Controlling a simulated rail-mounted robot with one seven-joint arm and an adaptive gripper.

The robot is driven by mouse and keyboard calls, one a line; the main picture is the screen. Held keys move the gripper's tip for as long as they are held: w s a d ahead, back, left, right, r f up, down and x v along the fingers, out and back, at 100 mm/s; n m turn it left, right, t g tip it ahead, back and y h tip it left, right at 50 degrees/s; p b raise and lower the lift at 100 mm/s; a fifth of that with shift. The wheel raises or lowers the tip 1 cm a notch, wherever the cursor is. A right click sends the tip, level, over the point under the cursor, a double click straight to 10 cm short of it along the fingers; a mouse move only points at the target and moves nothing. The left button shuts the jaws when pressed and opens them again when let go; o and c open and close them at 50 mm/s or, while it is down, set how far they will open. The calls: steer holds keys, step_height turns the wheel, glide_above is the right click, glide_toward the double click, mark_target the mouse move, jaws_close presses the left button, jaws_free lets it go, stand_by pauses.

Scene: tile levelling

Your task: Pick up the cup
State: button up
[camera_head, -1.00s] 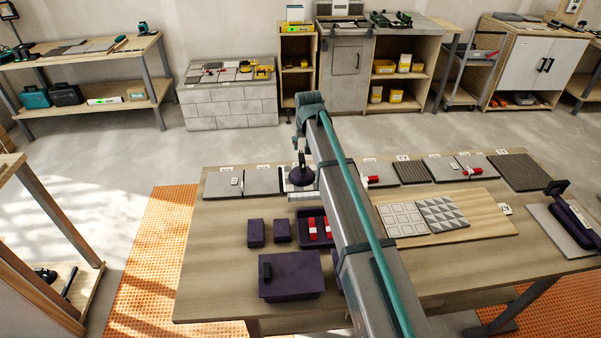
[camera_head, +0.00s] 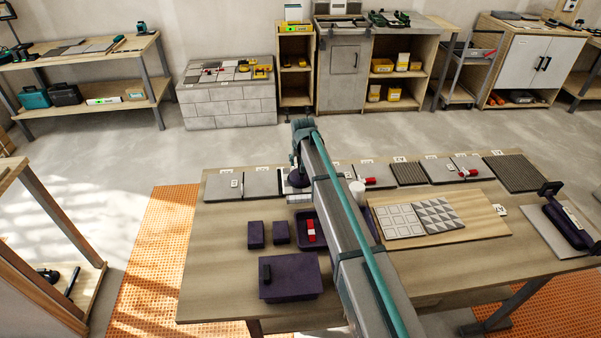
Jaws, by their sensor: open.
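A dark purple round cup-like piece (camera_head: 297,181) sits on a pale tile at the back of the workbench, left of my arm. Its upper part is hidden by the end of my arm. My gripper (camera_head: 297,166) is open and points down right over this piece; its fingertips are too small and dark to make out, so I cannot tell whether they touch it. A small white cylinder (camera_head: 357,190) stands on the bench just right of my arm.
The workbench (camera_head: 220,270) holds a row of tiles along its back edge. A purple box (camera_head: 290,277), small purple blocks and a tray (camera_head: 306,215) with a red piece lie left of my arm. Patterned tiles (camera_head: 420,218) and a purple-handled tool (camera_head: 568,225) are on the right.

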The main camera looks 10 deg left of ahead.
steer(key=shift+w+f, duration=0.15)
steer(key=shift+f, duration=0.25)
jaws_close()
steer(key=shift+r, duration=0.25)
steer(key=shift+r+b, duration=0.5)
steer(key=shift+b, duration=0.1)
steer(key=s+d+r, duration=0.2)
steer(key=s+r, duration=0.4)
steer(key=r, duration=0.3)
steer(key=s+d+r, duration=0.3)
steer(key=s+r, duration=0.4)
steer(key=r, duration=0.2)
steer(key=shift+r, duration=0.3)
